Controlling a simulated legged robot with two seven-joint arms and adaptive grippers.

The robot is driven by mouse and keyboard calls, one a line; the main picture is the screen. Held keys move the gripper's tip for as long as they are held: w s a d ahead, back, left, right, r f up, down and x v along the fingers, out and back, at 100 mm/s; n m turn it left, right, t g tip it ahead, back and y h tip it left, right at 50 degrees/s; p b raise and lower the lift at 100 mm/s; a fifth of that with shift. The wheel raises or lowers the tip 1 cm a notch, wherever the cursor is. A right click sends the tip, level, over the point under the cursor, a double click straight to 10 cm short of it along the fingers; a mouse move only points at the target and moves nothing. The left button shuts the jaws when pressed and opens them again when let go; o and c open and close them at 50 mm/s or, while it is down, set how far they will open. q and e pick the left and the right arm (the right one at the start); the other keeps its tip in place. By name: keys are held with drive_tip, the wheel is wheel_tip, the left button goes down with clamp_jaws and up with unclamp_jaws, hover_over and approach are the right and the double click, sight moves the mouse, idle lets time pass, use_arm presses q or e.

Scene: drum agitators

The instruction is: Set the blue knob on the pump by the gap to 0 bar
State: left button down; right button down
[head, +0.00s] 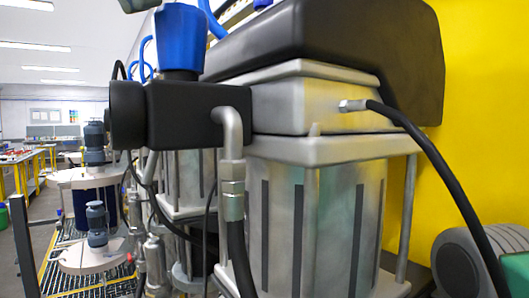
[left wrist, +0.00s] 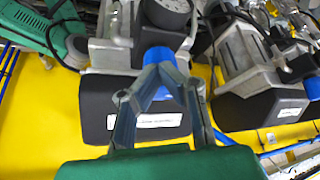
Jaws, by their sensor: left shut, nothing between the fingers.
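A blue knob (head: 180,38) stands upright on the black valve block (head: 185,112) of the large pump (head: 315,215) in the head view. Its top runs close to the upper edge. In the left wrist view a blue knob (left wrist: 159,60) sits below a round gauge (left wrist: 168,12), partly hidden by my fingers. My left gripper (left wrist: 159,74) is shut and empty, its fingertips in front of this knob; I cannot tell whether they touch it. I cannot make out a knob scale or gauge reading. My right gripper is not in view.
A second pump (left wrist: 250,60) stands to the right in the left wrist view, with another blue knob (left wrist: 313,87). A black hose (head: 440,165) hangs down the large pump's right side before the yellow wall (head: 480,110). The floor at far left looks more open.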

use_arm(q)
drive_tip(key=shift+s+d+p, duration=0.15)
drive_tip(key=shift+d+p, duration=0.2)
drive_tip(key=shift+d, duration=0.55)
drive_tip(key=shift+a, duration=0.2)
drive_tip(key=shift+s+d+p, duration=0.1)
drive_tip(key=shift+s+p, duration=0.2)
drive_tip(key=shift+s, duration=0.05)
wheel_tip(320, 180, up, 6)
drive_tip(key=p, duration=0.4)
